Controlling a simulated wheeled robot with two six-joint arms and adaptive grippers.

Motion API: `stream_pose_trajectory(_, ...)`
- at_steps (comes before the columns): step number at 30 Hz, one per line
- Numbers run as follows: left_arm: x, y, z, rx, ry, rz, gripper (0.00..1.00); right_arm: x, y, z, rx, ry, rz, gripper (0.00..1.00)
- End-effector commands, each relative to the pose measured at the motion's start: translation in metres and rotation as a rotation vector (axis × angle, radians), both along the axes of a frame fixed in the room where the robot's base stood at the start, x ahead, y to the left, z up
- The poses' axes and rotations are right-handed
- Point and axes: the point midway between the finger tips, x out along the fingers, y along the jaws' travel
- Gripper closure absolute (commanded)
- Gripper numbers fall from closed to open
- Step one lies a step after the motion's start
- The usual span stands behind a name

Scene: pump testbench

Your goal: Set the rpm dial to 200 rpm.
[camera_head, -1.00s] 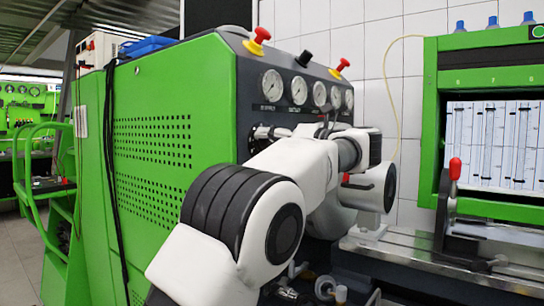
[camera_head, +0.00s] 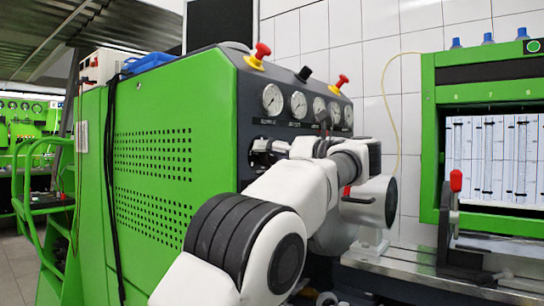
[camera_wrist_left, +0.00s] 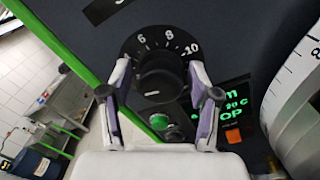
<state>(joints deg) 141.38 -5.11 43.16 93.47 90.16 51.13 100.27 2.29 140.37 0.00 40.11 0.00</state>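The rpm dial is a round black knob (camera_wrist_left: 158,80) on a black scale with white marks 6, 8 and 10, in the left wrist view. My left gripper (camera_wrist_left: 161,78) has one finger on each side of the knob, spread apart, with narrow gaps visible. Whether either finger touches the knob I cannot tell. Below right, a dark display (camera_wrist_left: 235,100) shows partly hidden green text, so no full rpm reading is visible. In the head view my left gripper (camera_head: 264,148) is at the dark front panel, and the dial is hidden there. My right gripper is not in view.
A green button (camera_wrist_left: 158,121) and an orange switch (camera_wrist_left: 233,135) sit below the dial. A large white graduated wheel (camera_wrist_left: 298,95) stands close on the right. Several gauges (camera_head: 298,104) line the panel above. A red-handled lever (camera_head: 455,181) stands on the bench.

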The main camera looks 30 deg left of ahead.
Motion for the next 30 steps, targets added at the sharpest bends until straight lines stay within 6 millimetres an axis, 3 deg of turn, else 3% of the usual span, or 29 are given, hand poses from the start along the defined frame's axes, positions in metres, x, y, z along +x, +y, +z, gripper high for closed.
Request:
stream_pose_trajectory(11, 0.000, -0.006, -0.002, -0.001, 0.003, 0.001, 0.32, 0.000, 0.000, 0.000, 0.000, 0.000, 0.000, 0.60)
stream_pose_trajectory(14, 0.000, -0.022, -0.002, 0.000, 0.003, -0.001, 0.32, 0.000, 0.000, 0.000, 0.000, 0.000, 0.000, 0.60)
stream_pose_trajectory(24, -0.005, -0.103, -0.002, -0.001, 0.000, -0.001, 0.32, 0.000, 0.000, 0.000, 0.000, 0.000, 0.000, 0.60)
stream_pose_trajectory(30, -0.007, -0.120, -0.002, -0.002, 0.002, 0.001, 0.32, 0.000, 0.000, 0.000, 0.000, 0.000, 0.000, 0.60)
